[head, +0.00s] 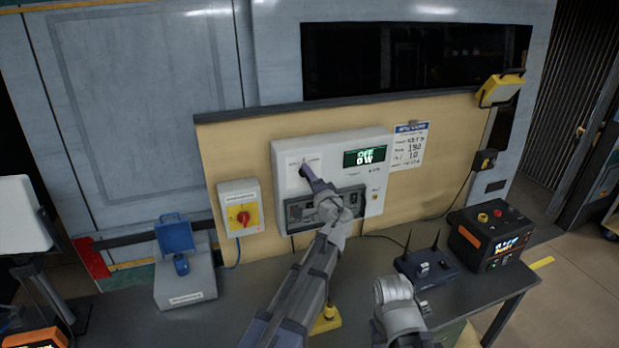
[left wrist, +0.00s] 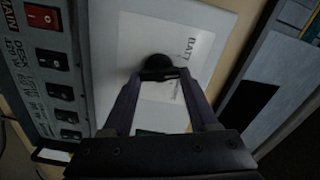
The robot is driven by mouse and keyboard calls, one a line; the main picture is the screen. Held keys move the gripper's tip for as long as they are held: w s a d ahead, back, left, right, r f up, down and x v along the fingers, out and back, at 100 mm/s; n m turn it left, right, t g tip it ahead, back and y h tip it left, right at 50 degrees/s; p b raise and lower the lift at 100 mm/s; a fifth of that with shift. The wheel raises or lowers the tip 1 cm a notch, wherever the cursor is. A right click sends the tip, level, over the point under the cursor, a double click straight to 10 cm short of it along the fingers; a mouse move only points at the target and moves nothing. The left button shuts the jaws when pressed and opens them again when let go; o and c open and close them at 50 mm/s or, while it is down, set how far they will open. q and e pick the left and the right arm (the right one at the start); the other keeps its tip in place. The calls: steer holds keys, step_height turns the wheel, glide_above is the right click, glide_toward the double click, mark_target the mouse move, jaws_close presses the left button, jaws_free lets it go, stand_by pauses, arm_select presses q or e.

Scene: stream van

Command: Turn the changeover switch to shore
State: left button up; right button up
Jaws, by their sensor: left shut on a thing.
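The changeover switch is a small dark knob (left wrist: 155,61) on a white label plate, seen in the left wrist view. The label beside it shows "BATT"; the rest is partly hidden or unreadable. In the head view the plate sits at the upper left of the white panel box (head: 283,152), and my gripper hides the knob. My left gripper (head: 305,170) reaches up to it, and its fingertips (left wrist: 159,75) are closed on the knob. My right gripper is not visible; only part of that arm shows at bottom right.
A red-and-yellow rotary switch (head: 242,217) is left of the box. A blue socket (head: 176,237), a router (head: 428,267) and a black power unit (head: 492,236) stand on the bench.

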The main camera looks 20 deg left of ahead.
arm_select(q)
steer(key=m, duration=1.2)
steer(key=shift+f, duration=0.3)
steer(key=shift+m, duration=0.3)
steer(key=o, duration=1.4)
steer(key=v, duration=0.8)
